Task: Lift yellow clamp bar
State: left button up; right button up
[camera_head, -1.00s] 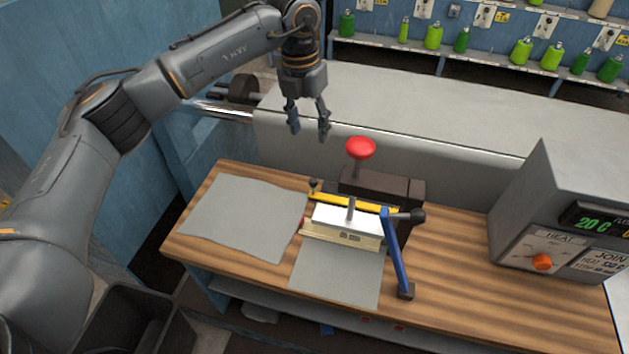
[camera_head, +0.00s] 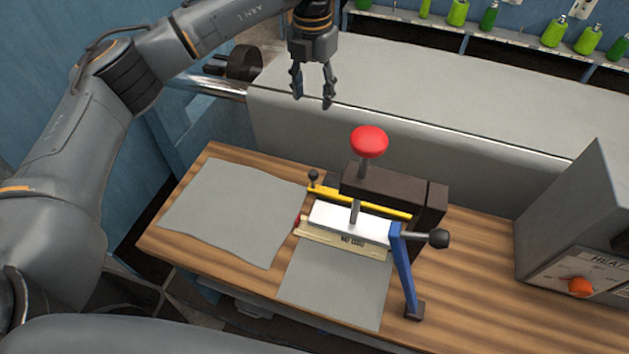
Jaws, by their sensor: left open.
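The yellow clamp bar (camera_head: 328,196) lies across the clamp device on the wooden bench, behind a white block (camera_head: 350,220). A small black knob (camera_head: 313,177) stands at its left end. A dark block (camera_head: 388,187) with a red mushroom knob (camera_head: 369,141) is behind the bar. My right gripper does not show.
Grey sheets lie on the wooden bench (camera_head: 470,285), one at left (camera_head: 230,212) and one in front of the clamp (camera_head: 335,285). A heat control box (camera_head: 570,230) stands at right. A large grey-covered roll (camera_head: 430,100) is behind.

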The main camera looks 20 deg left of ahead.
pick_arm(q)
jog(key=b, duration=0.3)
send_over(313, 178)
jog(key=w, duration=0.1)
notch_tip(313, 178, down, 4)
jog(key=f+b, duration=0.3)
jog(key=f, duration=0.1)
jog(key=f+b, duration=0.3)
jog(key=f, duration=0.1)
jog(key=f+b, duration=0.4)
jog(key=shift+w+a, duration=0.2)
jog(key=shift+w, duration=0.05)
notch_tip(313, 178, down, 11)
jog(key=shift+f+p, duration=0.1)
jog(key=shift+p, duration=1)
jog(key=shift+f, duration=0.7)
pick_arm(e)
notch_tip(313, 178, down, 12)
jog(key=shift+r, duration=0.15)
pick_arm(q)
grip_shut()
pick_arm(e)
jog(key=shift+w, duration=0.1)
